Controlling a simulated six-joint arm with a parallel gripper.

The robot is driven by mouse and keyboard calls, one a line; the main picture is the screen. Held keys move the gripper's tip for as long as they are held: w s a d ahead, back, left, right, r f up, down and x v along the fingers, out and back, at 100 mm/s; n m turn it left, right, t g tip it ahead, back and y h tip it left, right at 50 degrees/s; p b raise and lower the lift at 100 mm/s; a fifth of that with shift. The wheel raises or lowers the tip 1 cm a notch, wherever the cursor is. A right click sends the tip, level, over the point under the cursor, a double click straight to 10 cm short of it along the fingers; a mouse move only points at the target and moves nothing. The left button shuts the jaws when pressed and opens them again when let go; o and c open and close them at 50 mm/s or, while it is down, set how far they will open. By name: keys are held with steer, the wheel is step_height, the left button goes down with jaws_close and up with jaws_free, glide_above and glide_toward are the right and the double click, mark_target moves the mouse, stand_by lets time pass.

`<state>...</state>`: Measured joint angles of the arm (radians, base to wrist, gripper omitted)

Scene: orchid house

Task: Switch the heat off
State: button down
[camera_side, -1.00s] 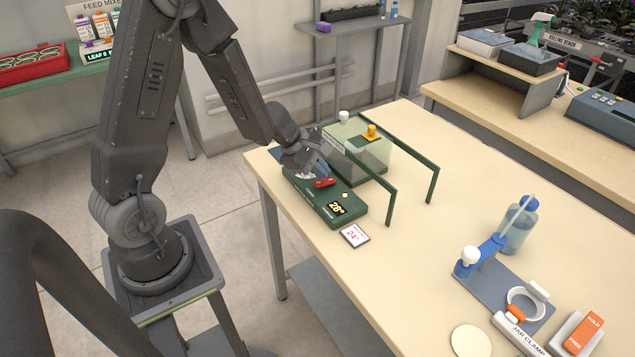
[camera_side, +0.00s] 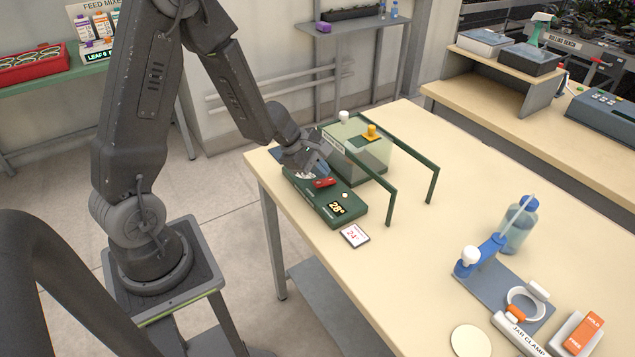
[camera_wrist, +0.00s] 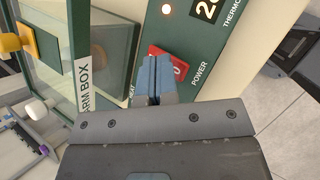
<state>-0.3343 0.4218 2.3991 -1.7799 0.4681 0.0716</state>
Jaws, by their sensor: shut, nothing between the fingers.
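The green heat control panel (camera_side: 343,214) lies on the bench in front of the clear warm box (camera_side: 372,150). Its display reads 28°. A red rocker switch (camera_side: 325,182) sits on the panel; in the wrist view the red switch (camera_wrist: 172,62) is beside the word POWER and partly hidden by my fingers. A small round lamp (camera_wrist: 166,9) glows on the panel. My gripper (camera_side: 318,176) is shut and empty. In the wrist view its blue fingertips (camera_wrist: 155,68) are together over the switch's edge; I cannot tell whether they touch it.
A card reading 24° (camera_side: 354,235) lies beside the panel. The bench between is clear.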

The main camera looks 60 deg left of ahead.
mark_target(324, 182)
steer(key=shift+f, duration=0.15)
stand_by(0.7)
steer(key=shift+s+f, duration=0.1)
steer(key=shift+f, duration=0.2)
steer(key=shift+s+f, duration=0.1)
steer(key=shift+f, duration=0.45)
stand_by(0.6)
steer(key=shift+r, duration=0.15)
steer(key=shift+w+r, duration=0.2)
steer(key=shift+r, duration=0.7)
steer(key=shift+w+r, duration=0.2)
steer(key=shift+r, duration=0.6)
steer(key=shift+w+r, duration=0.15)
steer(key=shift+r, duration=0.7)
steer(key=shift+w+r, duration=0.2)
steer(key=shift+r, duration=0.6)
